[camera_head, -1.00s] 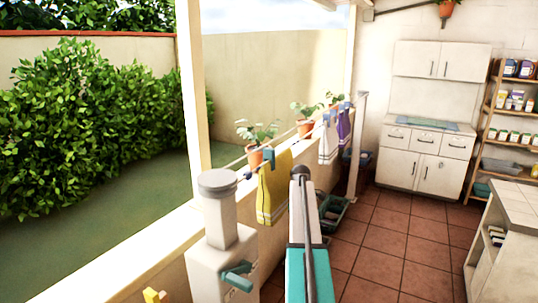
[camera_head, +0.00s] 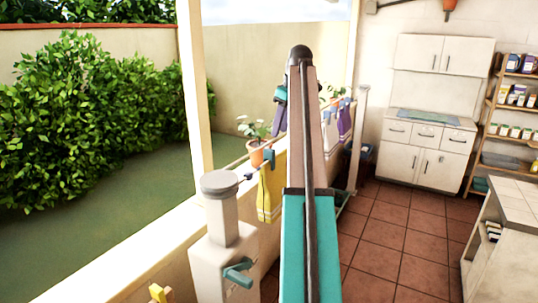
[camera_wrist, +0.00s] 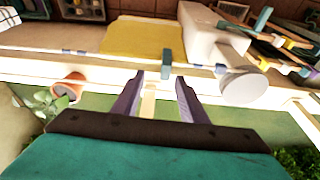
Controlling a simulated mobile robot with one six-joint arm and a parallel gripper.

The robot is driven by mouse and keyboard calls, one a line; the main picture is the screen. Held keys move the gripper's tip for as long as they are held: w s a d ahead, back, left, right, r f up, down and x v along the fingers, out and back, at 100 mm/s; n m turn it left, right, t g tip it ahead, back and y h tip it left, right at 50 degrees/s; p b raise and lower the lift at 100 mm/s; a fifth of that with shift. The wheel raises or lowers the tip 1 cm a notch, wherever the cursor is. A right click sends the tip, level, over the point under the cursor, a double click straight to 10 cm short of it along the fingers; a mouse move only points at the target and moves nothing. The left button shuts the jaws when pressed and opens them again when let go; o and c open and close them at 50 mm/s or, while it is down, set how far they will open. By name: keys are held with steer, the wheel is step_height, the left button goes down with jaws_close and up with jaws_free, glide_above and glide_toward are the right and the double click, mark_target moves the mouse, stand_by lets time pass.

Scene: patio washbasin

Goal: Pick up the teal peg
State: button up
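The teal peg (camera_head: 268,157) is clipped on the line at the top edge of a yellow towel (camera_head: 270,190), beside a potted plant. In the wrist view the teal peg (camera_wrist: 166,63) stands against the yellow towel (camera_wrist: 140,42), just beyond and roughly between my fingertips. My gripper (camera_wrist: 160,78) is open, with two purple fingers apart and nothing held between them. In the head view my gripper (camera_head: 279,120) is raised above the wall, partly hidden behind my arm.
A low wall (camera_head: 170,240) carries potted plants (camera_head: 256,145). A white post with a grey cap (camera_head: 221,182) stands close to the towel. More cloths (camera_head: 330,135) hang farther along the line. A cabinet (camera_head: 430,150) and shelf stand far right; the tiled floor between is open.

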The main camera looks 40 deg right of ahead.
steer(key=r, duration=0.1)
steer(key=a+r, duration=0.1)
steer(key=r, duration=0.2)
steer(key=shift+a, duration=0.25)
steer(key=shift+f, duration=0.1)
steer(key=p, duration=0.1)
glide_toward(269, 149)
steer(key=shift+w+x, duration=0.2)
steer(key=shift+x, duration=2.4)
steer(key=shift+d, duration=0.1)
steer(key=shift+p, duration=0.35)
steer(key=shift+p+x, duration=0.75)
steer(key=shift+x, duration=0.15)
steer(key=shift+p+x, duration=0.6)
steer(key=shift+x, duration=1.05)
steer(key=shift+s, duration=0.15)
